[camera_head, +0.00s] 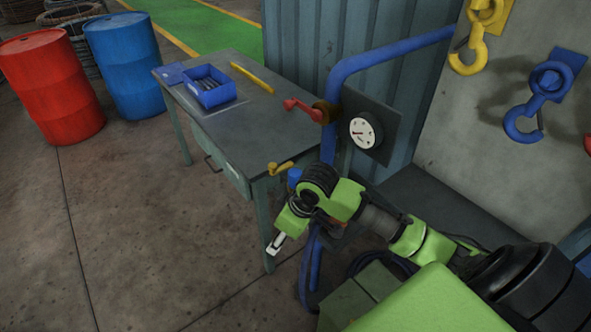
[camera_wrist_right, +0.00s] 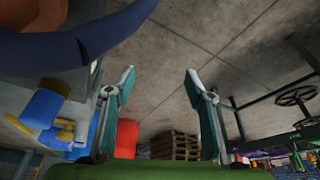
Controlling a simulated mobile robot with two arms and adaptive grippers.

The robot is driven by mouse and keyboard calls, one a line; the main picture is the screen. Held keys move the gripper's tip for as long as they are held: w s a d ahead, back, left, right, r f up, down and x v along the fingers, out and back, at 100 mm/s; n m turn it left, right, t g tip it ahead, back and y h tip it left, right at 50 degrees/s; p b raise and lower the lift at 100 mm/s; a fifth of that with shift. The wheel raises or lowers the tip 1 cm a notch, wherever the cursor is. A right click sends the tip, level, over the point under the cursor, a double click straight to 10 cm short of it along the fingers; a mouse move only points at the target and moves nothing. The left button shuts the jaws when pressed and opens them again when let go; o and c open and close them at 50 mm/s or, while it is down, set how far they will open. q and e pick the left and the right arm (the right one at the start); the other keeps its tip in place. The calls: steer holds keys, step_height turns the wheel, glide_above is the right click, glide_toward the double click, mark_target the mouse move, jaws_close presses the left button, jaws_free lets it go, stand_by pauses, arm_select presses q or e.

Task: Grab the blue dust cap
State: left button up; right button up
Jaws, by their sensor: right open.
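The blue dust cap (camera_head: 294,178) shows at the right end of the workbench, beside a yellow handle (camera_head: 280,168), partly hidden by my right arm. In the right wrist view the blue cap (camera_wrist_right: 43,107) is at the left, outside the fingers, with yellow parts (camera_wrist_right: 50,132) touching or close to it. My right gripper (camera_head: 277,243) hangs in front of the bench end, below the cap in the picture. In the wrist view the right gripper (camera_wrist_right: 159,82) is open with nothing between its fingers. My left gripper is out of view.
A blue pipe (camera_head: 347,70) runs down beside the bench and a gauge (camera_head: 363,132); it also looms close in the wrist view (camera_wrist_right: 80,40).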

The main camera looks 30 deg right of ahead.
steer(key=w+d+r, duration=0.6)
steer(key=d+r, duration=0.1)
steer(key=r, duration=0.1)
steer(key=m, duration=0.2)
glide_toward(298, 173)
steer(key=shift+t, duration=0.3)
steer(key=x, duration=0.2)
steer(key=p+x, duration=0.1)
steer(key=x, duration=0.1)
steer(key=a+p+x, duration=0.1)
steer(key=x, duration=0.1)
steer(key=shift+w+f, duration=0.1)
steer(key=shift+f, duration=0.05)
steer(key=shift+w+f+p, duration=0.1)
steer(key=shift+f+p, duration=0.35)
steer(key=shift+f, duration=0.2)
steer(key=x, duration=0.2)
steer(key=p+x, duration=0.1)
steer(key=shift+d+f, duration=0.2)
steer(key=shift+f, duration=0.05)
steer(key=shift+w+f, duration=0.15)
steer(key=shift+f, duration=0.25)
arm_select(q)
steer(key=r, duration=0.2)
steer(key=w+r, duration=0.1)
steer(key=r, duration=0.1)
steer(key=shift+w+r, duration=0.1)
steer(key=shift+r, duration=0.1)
arm_select(e)
steer(key=c, duration=1)
